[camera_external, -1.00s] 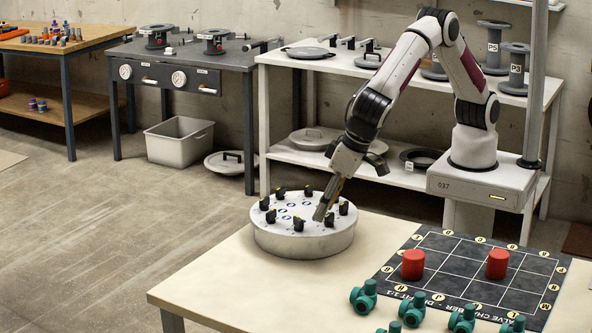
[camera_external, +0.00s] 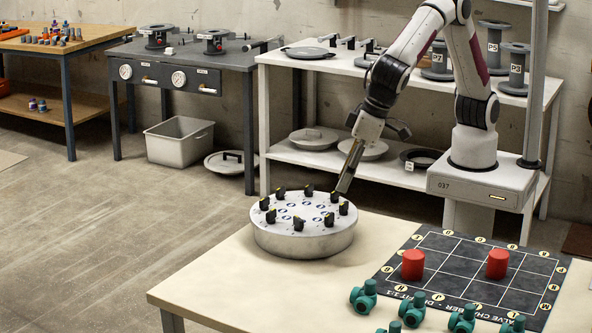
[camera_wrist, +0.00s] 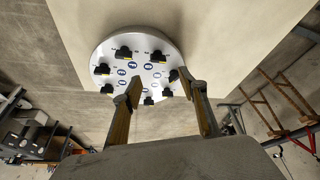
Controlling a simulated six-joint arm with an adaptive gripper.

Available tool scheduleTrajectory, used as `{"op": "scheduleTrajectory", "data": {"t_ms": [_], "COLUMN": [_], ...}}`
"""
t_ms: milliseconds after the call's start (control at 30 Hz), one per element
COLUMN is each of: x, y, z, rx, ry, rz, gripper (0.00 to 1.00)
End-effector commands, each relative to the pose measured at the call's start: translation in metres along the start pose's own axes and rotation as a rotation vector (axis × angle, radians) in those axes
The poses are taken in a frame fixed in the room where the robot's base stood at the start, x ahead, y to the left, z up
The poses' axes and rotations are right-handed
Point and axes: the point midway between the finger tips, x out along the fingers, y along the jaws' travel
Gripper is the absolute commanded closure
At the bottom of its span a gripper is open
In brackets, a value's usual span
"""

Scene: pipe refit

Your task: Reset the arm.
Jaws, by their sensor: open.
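My gripper (camera_external: 349,168) hangs from my arm just above the far right rim of a round white drum (camera_external: 303,239). Its jaws are open and empty, and both fingers show apart in the wrist view (camera_wrist: 165,88). The drum stands on the pale table and carries a ring of black knobs with yellow marks around blue symbols on its top. In the wrist view the drum (camera_wrist: 137,38) lies beyond the fingers, and the fingers cover part of its near edge.
On the pale table (camera_external: 215,275), a dark grid board (camera_external: 460,268) holds two red cylinders (camera_external: 413,265). Several green valves (camera_external: 364,296) stand along the front edge. A white shelf (camera_external: 275,150) with lids and spools stands behind. The table between drum and board is clear.

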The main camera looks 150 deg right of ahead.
Motion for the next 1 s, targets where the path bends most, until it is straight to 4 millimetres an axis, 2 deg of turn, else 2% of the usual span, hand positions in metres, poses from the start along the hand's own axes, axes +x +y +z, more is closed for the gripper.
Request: {"op": "scheduleTrajectory", "data": {"t_ms": [100, 400, 700, 1000], "x": [-0.025, -0.075, -0.117, -0.151], "y": [0.010, 0.038, 0.070, 0.105], "z": [0.007, 0.029, 0.054, 0.082], "rx": [-0.055, -0.196, -0.340, -0.484], "ry": [-0.005, -0.016, -0.018, -0.012], "rz": [-0.026, -0.086, -0.148, -0.213], "gripper": [0.58, 0.58, 0.58, 0.58]}}
